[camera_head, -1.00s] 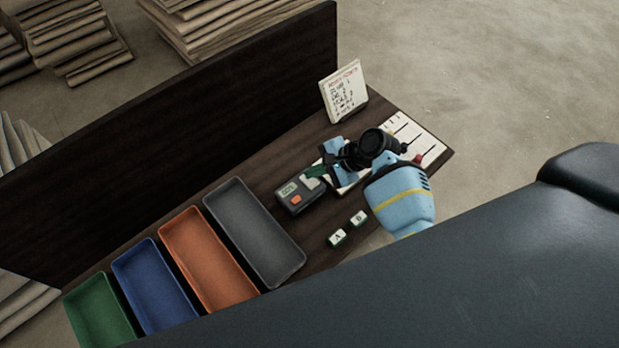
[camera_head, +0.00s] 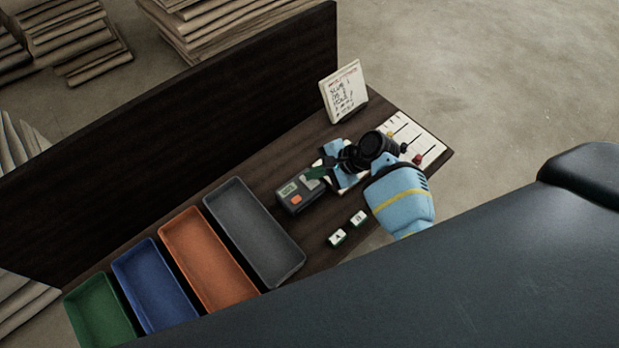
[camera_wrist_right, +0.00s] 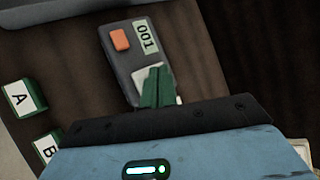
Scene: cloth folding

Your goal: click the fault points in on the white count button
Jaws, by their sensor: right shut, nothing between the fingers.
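The counter (camera_head: 297,193) is a small dark grey box on the bench with an orange button (camera_wrist_right: 120,39) and a display (camera_wrist_right: 144,37) that reads 001. Its white count button (camera_wrist_right: 147,76) shows in the right wrist view, partly hidden behind my fingertips. My right gripper (camera_head: 314,174) is shut and empty, its green fingertips (camera_wrist_right: 158,86) over the white button. I cannot tell whether they touch or press it. A white card (camera_head: 343,92) with a handwritten list stands at the back of the bench; its words are too small to read surely. My left gripper is not in view.
Grey (camera_head: 254,234), orange (camera_head: 209,260), blue (camera_head: 155,288) and green (camera_head: 101,312) trays line the left of the bench. Blocks A (camera_head: 338,237) and B (camera_head: 358,218) lie in front of the counter. A white board with sliders (camera_head: 430,147) lies at the right end.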

